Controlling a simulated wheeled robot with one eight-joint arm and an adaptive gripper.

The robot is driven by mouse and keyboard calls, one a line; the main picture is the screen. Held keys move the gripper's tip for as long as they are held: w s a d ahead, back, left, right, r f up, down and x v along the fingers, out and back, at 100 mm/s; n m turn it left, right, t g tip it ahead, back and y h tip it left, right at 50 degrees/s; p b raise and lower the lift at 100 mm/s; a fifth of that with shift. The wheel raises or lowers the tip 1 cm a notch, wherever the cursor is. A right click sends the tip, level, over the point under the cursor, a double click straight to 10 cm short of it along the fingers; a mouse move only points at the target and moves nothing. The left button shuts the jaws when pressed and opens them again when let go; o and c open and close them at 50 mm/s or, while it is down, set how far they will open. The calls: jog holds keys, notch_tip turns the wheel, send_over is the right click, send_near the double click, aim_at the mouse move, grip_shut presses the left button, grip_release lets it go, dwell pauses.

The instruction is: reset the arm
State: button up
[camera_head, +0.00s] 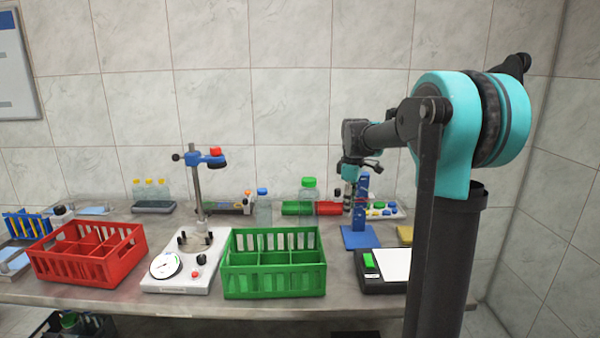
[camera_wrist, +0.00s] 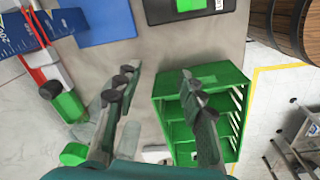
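My arm reaches from the right of the head view over the back right of the bench. My gripper (camera_wrist: 159,78) shows in the wrist view with its two fingers spread apart, and bare bench shows between the tips. Nothing is held. In the head view the hand hangs beside the upright blue stand (camera_head: 361,190), and its fingers are too small there to make out. The stand's blue base (camera_head: 359,237) also shows at the top of the wrist view (camera_wrist: 97,22).
A green crate (camera_head: 274,284) and a red crate (camera_head: 88,268) stand at the front, with a white dial device (camera_head: 186,275) between them. A black device (camera_head: 378,286) lies front right. A green-capped bottle (camera_head: 308,203) and a blue-capped bottle (camera_head: 263,210) stand behind. Bare bench lies between crate and stand.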

jog(key=s+d+f+m+t, duration=0.1)
jog(key=s+f+m, duration=0.5)
jog(key=s, duration=0.8)
jog(key=s+d+f+m+t, duration=0.2)
jog(key=s+f+m, duration=0.5)
jog(key=s+f, duration=0.6)
jog(key=shift+s, duration=0.65)
